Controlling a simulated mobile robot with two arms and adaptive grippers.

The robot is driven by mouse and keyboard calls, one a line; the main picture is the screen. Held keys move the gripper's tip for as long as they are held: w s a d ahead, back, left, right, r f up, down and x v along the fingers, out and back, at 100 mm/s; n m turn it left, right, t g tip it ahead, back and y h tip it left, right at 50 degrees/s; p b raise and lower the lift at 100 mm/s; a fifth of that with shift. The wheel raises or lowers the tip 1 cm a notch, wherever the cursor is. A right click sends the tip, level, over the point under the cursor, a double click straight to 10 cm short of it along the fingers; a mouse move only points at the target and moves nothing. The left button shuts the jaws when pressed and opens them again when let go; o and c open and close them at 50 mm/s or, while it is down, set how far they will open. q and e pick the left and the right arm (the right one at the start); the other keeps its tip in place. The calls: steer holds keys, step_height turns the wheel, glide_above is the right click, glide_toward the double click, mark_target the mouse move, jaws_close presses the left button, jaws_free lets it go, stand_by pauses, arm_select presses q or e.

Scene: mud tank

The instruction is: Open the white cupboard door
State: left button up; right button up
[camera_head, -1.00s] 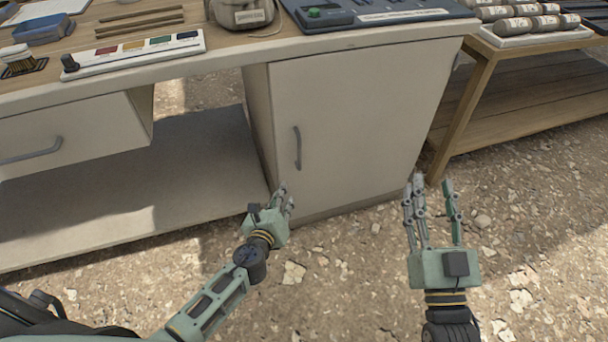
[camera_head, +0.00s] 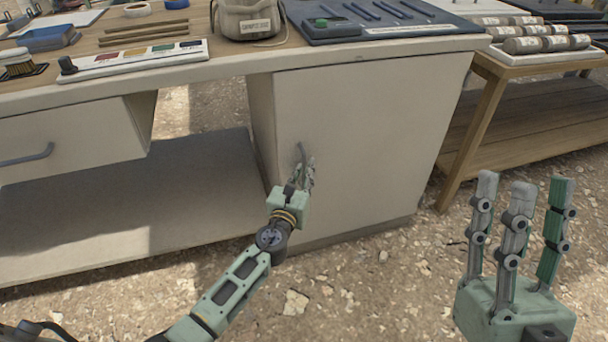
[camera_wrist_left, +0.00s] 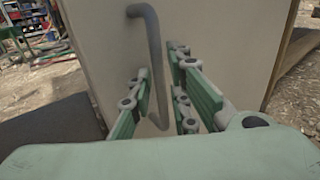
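The white cupboard door (camera_head: 360,140) is shut, under the right part of the workbench. Its grey bar handle (camera_head: 300,156) stands upright near the door's left edge. My left gripper (camera_head: 307,172) is at the lower part of the handle and partly hides it. In the left wrist view the handle (camera_wrist_left: 153,60) runs down between the spread fingers of my left gripper (camera_wrist_left: 163,85). The fingers are open, with gaps showing on both sides of the bar. My right gripper (camera_head: 522,215) is open and empty, fingers up, in front of the bench at the lower right.
The workbench top (camera_head: 240,57) carries a colour strip, a canvas bag (camera_head: 247,18) and a dark tool tray (camera_head: 380,20). A drawer (camera_head: 75,140) hangs at left. A wooden table (camera_head: 485,130) stands at right. Gravelly ground before the door is clear.

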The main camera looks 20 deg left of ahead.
arm_select(q)
steer(key=shift+w, duration=0.1)
jaws_close()
stand_by(0.5)
